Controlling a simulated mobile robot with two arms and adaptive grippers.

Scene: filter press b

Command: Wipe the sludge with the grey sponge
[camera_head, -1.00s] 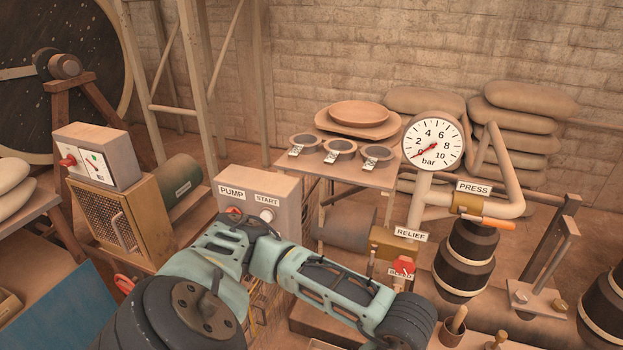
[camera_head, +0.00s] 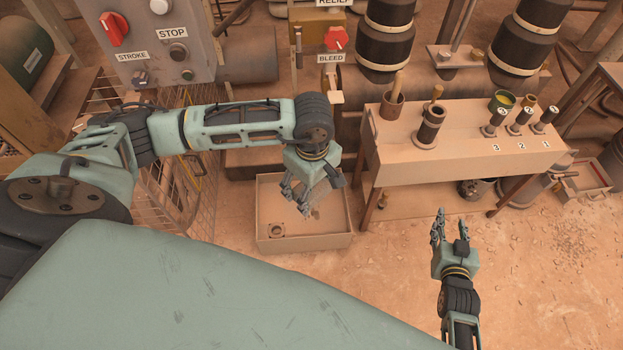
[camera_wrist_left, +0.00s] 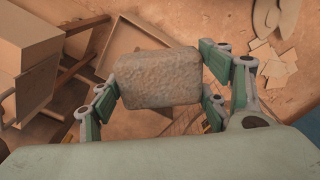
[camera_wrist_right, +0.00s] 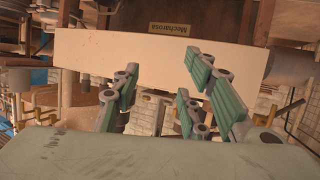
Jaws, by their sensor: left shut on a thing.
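My left gripper (camera_head: 302,195) hangs over the shallow tray (camera_head: 262,243) on the floor, pointing down. In the left wrist view it is shut on the grey sponge (camera_wrist_left: 158,78), a rough block held between the fingers (camera_wrist_left: 160,95). In the head view the sponge cannot be made out among the fingers. I cannot clearly pick out the sludge; the gripper covers part of the tray floor. My right gripper (camera_head: 438,216) is raised at the lower right, empty, its fingers apart in the right wrist view (camera_wrist_right: 155,90).
A bench (camera_head: 385,150) with cups and numbered plugs stands right of the tray. A control box (camera_head: 150,45) and wire cage (camera_head: 190,200) are at left. A small square piece (camera_head: 277,229) lies in the tray. Bare floor (camera_head: 390,260) lies between tray and right gripper.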

